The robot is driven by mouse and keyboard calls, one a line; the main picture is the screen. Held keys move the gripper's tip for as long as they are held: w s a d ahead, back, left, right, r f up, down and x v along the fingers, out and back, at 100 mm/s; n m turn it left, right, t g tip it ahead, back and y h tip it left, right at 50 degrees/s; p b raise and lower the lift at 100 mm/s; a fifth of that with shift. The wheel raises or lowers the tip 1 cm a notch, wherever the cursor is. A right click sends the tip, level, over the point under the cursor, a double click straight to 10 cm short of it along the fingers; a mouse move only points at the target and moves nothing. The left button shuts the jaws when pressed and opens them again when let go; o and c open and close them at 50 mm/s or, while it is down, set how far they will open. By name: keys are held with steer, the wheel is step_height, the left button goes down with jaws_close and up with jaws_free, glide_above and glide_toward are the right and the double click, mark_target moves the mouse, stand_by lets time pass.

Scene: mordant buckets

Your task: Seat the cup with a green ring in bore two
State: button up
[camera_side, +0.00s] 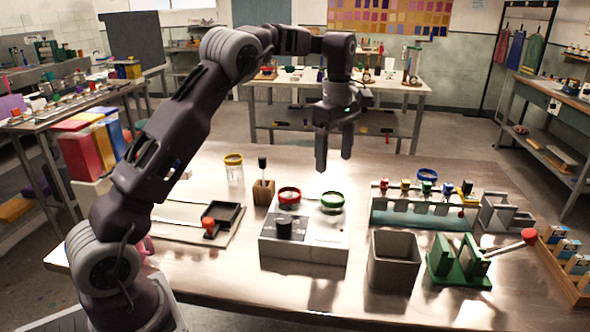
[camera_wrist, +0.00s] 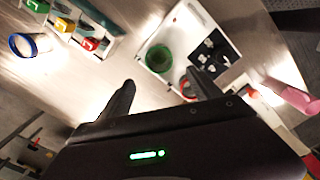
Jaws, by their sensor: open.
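The cup with a green ring (camera_side: 332,203) sits at the back right of a white block (camera_side: 335,238). It also shows in the wrist view, where its green ring (camera_wrist: 158,57) is near the block's edge. The cup with a red ring (camera_side: 289,196) sits left of it on the same block, partly hidden by a finger in the wrist view. I cannot tell which place is bore two. My gripper (camera_side: 334,158) is open and empty, pointing down above and behind the block, apart from the cups; its fingers also show in the wrist view (camera_wrist: 160,82).
A black knob (camera_side: 285,227) stands on the block's front left. A yellow-ringed cup (camera_side: 234,169) stands at the back left, a blue-ringed cup (camera_side: 427,176) at the back right.

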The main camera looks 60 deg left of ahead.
steer(key=s+d+r+m+t, duration=0.2)
steer(key=s+d+r+m, duration=0.3)
steer(key=s, duration=0.3)
steer(key=s+d+r+m+t, duration=0.1)
steer(key=s+d+r+m, duration=0.2)
steer(key=s+r+m, duration=0.45)
steer(key=s+d+f+m+t, duration=0.1)
steer(key=s+d+f+m, duration=0.1)
steer(key=s, duration=0.7)
steer(key=s+d+f+m+t, duration=0.1)
steer(key=s+f+m, duration=0.4)
steer(key=s, duration=0.5)
steer(key=shift+d+f+t, duration=0.15)
steer(key=shift+d+t, duration=0.15)
steer(key=shift+d, duration=0.2)
steer(key=shift+w, duration=0.1)
steer(key=shift+c, duration=0.2)
